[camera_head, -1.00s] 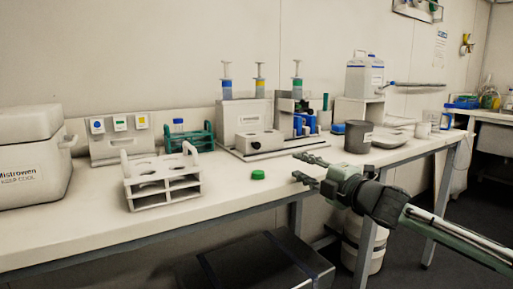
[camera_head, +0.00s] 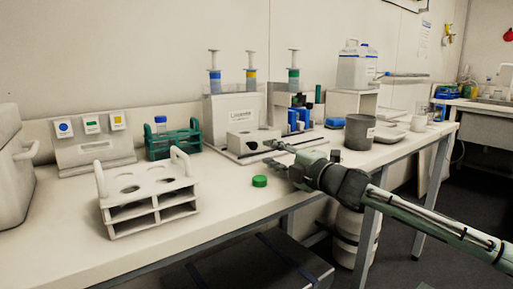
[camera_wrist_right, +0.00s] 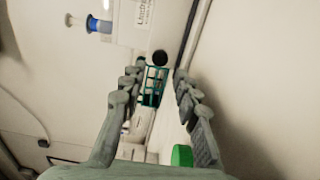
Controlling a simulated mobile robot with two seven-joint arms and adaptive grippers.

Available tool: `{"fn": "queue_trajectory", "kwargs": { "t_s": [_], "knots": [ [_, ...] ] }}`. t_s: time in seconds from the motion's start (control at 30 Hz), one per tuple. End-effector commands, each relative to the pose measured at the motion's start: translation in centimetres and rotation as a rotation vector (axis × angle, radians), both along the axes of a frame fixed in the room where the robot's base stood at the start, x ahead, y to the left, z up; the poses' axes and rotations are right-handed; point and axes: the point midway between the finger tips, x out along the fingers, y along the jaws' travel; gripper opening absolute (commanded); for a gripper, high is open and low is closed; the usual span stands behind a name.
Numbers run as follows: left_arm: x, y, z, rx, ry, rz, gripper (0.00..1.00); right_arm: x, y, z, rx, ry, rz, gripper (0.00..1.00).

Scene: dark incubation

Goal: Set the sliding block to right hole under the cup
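My left gripper is not in view.
A green cap (camera_head: 260,181) lies on the bench below my right gripper. A white rack (camera_head: 150,208) and a teal rack (camera_head: 174,143) stand left. A grey container (camera_head: 360,132) stands right. The bench front between white rack and cap is clear.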

Motion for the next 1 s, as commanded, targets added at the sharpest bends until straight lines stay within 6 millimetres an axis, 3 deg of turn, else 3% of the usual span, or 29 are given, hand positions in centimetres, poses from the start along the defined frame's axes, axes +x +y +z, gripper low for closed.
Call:
{"fn": "queue_trajectory", "kwargs": {
  "t_s": [0.3,0.7,1.0],
  "knots": [
    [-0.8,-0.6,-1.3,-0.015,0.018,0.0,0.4,4.0,2.9,0.0,-0.001,0.001,-0.001,0.31],
    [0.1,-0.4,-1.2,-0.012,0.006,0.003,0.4,4.8,3.6,0.0,0.0,0.0,0.0,0.31],
    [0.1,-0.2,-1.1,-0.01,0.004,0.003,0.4,4.8,3.5,0.0,0.0,0.0,-0.001,0.0]
  ]
}}
